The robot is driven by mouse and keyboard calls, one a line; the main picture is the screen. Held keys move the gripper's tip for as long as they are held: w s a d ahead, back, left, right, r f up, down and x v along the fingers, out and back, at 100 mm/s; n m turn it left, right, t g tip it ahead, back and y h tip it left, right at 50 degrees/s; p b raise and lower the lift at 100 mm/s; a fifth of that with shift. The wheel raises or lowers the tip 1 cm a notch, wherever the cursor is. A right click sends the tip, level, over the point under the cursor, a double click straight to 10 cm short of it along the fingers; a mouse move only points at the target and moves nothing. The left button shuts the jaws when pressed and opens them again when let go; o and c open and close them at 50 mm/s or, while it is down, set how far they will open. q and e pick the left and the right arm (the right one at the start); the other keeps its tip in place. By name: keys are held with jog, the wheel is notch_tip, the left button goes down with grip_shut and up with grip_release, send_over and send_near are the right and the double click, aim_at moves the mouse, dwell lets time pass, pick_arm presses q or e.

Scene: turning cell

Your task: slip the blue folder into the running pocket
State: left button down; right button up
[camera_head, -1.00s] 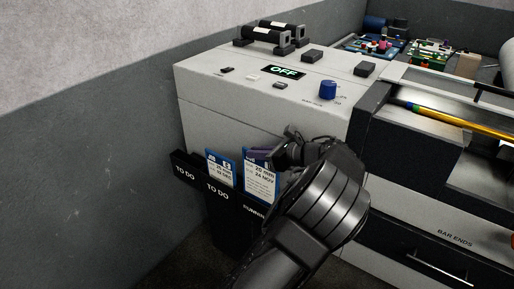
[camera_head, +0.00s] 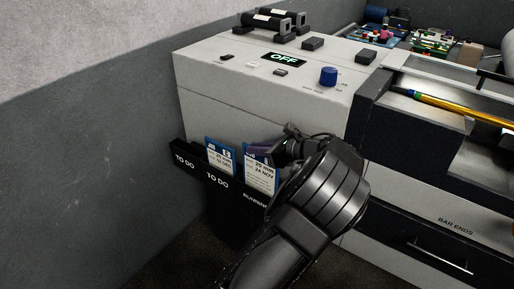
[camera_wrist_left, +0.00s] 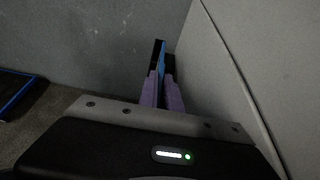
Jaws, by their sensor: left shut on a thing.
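My left gripper (camera_head: 262,150) is shut on the top of a blue folder (camera_head: 262,174) with a white card reading 24 NOV. The folder is upright at the pocket labelled RUNNING (camera_head: 254,200), its lower end hidden behind the pocket's front. I cannot tell how deep it sits. Another blue folder (camera_head: 221,157) with a white card stands in the middle TO DO pocket (camera_head: 217,182). In the left wrist view, the purple fingertips (camera_wrist_left: 162,92) close on the thin blue folder (camera_wrist_left: 160,58), seen edge-on. My right gripper is not in view.
The pockets hang beside the white machine cabinet (camera_head: 250,105), close to its side. A second TO DO pocket (camera_head: 184,160) is at the left. The grey wall (camera_head: 80,180) stands left of them. A drawer marked BAR ENDS (camera_head: 440,240) is at right.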

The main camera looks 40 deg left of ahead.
aim_at(260, 175)
pick_arm(q)
jog(key=shift+f, duration=1.3)
jog(key=c, duration=1.5)
grip_release()
jog(key=shift+o, duration=0.6)
jog(key=o, duration=0.4)
jog(key=shift+r, duration=0.1)
